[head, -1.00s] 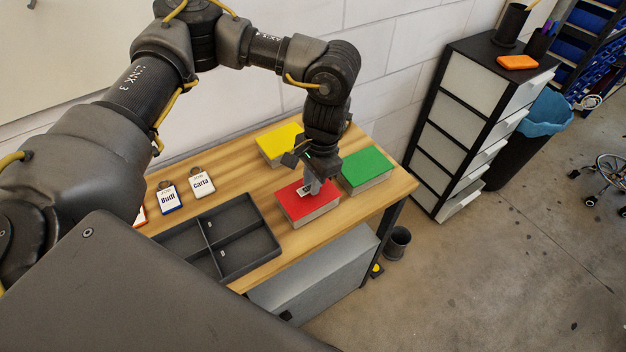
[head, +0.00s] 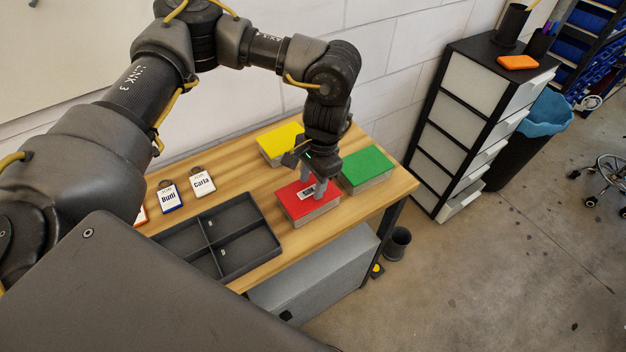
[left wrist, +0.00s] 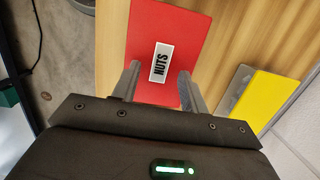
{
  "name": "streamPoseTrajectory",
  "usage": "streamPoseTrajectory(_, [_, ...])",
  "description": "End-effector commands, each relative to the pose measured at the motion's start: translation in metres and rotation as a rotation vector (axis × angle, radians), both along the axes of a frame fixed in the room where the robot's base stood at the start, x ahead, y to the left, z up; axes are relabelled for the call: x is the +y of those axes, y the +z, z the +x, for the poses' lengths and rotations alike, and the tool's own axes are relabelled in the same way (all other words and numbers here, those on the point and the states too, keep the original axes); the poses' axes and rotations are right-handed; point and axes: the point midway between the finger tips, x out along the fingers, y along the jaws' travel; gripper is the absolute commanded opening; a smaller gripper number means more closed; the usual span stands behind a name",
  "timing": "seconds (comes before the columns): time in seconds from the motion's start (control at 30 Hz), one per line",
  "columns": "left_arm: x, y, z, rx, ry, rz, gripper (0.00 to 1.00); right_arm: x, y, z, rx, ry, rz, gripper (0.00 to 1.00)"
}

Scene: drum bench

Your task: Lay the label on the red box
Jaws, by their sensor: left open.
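The red box (head: 308,207) sits on the wooden bench. It also shows in the left wrist view (left wrist: 172,25). The white label (left wrist: 161,62), printed "NUTS", appears to lie flat on the red top. In the head view the label (head: 306,191) is partly covered by the fingers. My left gripper (left wrist: 158,72) is open, with one finger on each side of the label and clear of it. In the head view this gripper (head: 313,189) points down over the box. My right gripper is not in view.
A green box (head: 367,166) stands close to the right and a yellow box (head: 275,145) behind. A dark divided tray (head: 250,264) lies to the left in front. Name tags (head: 202,183) lie behind the tray. A drawer cabinet (head: 470,120) stands right of the bench.

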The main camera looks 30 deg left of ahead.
Motion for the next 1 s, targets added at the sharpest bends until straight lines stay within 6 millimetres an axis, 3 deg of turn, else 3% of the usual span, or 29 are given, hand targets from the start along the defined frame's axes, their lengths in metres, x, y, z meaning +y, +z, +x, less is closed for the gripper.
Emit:
streamPoseTrajectory(0.17, [-0.001,0.013,0.003,-0.004,-0.001,0.0,0.44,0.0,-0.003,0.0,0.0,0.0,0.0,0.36])
streamPoseTrajectory(0.6, [-0.008,0.092,0.012,-0.005,0.0,0.001,0.44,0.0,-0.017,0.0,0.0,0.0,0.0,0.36])
streamPoseTrajectory(1.0, [-0.01,0.109,0.013,0.0,0.0,0.0,0.44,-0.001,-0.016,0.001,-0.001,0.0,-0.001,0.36])
